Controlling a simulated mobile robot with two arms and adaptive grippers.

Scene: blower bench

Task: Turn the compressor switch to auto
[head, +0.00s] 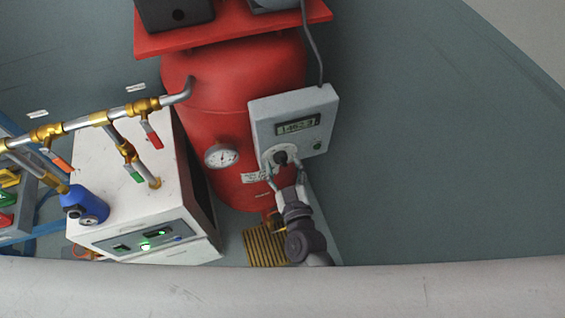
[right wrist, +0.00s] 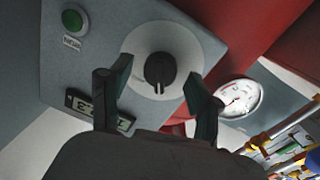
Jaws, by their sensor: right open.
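The compressor switch (head: 281,157) is a black rotary knob on a pale round plate, low on the grey control box (head: 262,118). In the right wrist view the knob (right wrist: 160,70) shows between the two fingers, with a pale mark on the plate beside it. My right gripper (head: 285,174) is open, with its fingers at either side of the knob. In the right wrist view the fingertips (right wrist: 157,82) stand apart from the knob with gaps on both sides. The switch labels are too small to read. My left gripper does not show.
The box carries a lit display (head: 297,126) and a green button (head: 317,146). Behind it is the red tank (head: 205,105) with a pressure gauge (head: 221,156). A white unit (head: 135,195) and brass-valved piping (head: 78,123) stand to the left. The floor at right is clear.

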